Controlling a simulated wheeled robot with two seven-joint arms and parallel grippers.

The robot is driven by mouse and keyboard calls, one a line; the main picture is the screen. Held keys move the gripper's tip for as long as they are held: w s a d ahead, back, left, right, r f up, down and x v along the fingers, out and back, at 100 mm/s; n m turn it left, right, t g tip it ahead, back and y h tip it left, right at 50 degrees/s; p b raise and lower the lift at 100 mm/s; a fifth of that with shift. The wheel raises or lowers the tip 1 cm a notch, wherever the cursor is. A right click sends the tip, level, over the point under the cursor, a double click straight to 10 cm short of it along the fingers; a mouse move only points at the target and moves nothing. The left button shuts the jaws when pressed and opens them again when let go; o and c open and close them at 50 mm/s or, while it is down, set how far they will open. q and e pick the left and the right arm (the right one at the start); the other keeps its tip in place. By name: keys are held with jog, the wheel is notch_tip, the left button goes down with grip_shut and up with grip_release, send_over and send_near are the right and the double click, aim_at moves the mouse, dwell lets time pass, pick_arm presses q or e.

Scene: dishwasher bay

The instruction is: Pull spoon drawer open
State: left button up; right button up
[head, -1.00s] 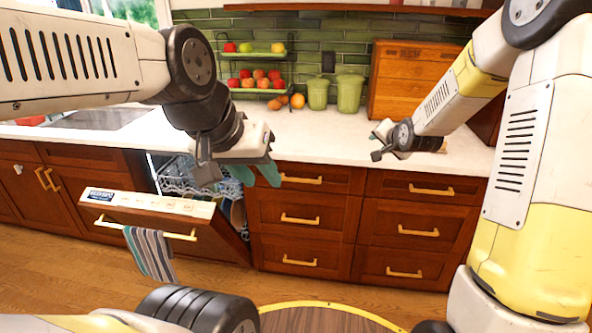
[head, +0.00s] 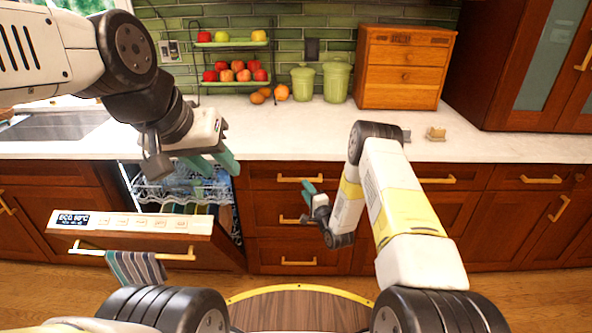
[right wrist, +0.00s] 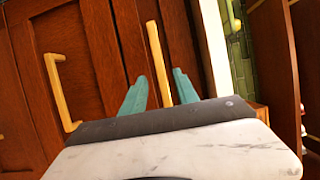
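A left column of dark red-brown drawers with brass bar handles stands under the counter; its top drawer (head: 265,176) is closed, and nothing visible marks which drawer holds spoons. My right gripper (head: 308,190) is open in front of this column, near the top handle (head: 300,179). In the right wrist view, the gripper (right wrist: 160,90) has its two teal fingers apart, with a brass handle (right wrist: 157,60) lying between them in the picture; contact cannot be told. My left gripper (head: 215,163) is open and empty, above the dishwasher opening.
The dishwasher door (head: 140,235) hangs partly open at left, a striped towel (head: 135,268) on its bar. The white counter (head: 300,135) carries green canisters (head: 337,80), a fruit rack (head: 232,60) and a wooden drawer box (head: 405,70). More closed drawers lie to the right.

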aim_at(300, 181)
jog(key=x, duration=0.7)
grip_shut()
jog(key=shift+s, duration=0.1)
dwell(1.2)
